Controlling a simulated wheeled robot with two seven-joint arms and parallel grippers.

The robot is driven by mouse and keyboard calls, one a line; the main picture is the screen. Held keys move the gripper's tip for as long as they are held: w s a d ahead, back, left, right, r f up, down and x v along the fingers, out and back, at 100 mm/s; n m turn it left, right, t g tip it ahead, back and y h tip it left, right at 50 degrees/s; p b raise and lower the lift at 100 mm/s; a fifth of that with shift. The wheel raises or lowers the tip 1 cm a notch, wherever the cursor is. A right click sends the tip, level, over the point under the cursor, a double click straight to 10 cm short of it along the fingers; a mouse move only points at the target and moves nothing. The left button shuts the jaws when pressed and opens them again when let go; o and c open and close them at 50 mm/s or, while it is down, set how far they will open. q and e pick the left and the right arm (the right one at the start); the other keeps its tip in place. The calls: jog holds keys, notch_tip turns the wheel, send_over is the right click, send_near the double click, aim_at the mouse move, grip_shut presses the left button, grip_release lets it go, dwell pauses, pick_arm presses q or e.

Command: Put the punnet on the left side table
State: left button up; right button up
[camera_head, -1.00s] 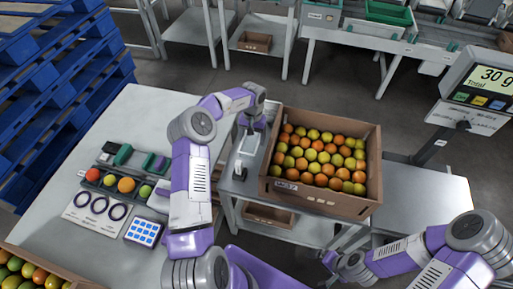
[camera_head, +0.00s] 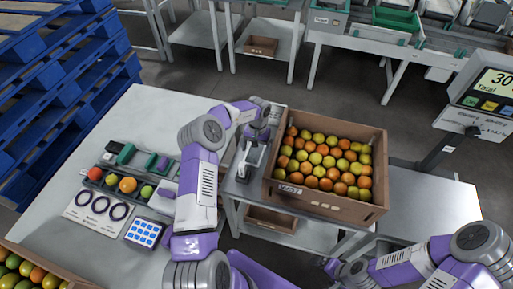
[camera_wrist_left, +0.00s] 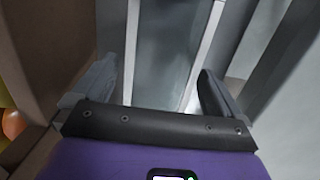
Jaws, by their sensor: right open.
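No punnet can be made out for certain. Small dark green trays (camera_head: 121,156) lie at the back of the grey table on the left (camera_head: 150,108), and I cannot tell whether one is the punnet. My left gripper (camera_head: 243,172) points down beside the left wall of the tomato crate (camera_head: 322,205), above the small middle stand (camera_head: 233,188). In the left wrist view its two fingers (camera_wrist_left: 157,92) are apart, with nothing clearly between them. My right gripper (camera_head: 332,266) is low at the bottom of the head view, partly hidden and away from the crate.
The crate is full of tomatoes. On the left table are a row of tomatoes (camera_head: 127,184), a card with rings (camera_head: 97,210) and a blue keypad (camera_head: 145,233). Another tomato crate (camera_head: 70,278) is at the bottom left. A scale display (camera_head: 492,88) stands right.

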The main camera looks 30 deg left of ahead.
aim_at(258, 151)
pick_arm(q)
jog(key=shift+r, duration=0.15)
notch_tip(258, 151, up, 12)
jog(key=w+p, duration=0.1)
jog(key=p, duration=0.2)
jog(key=shift+w+a, duration=0.15)
jog(key=shift+w, duration=0.05)
jog(key=shift+p, duration=0.3)
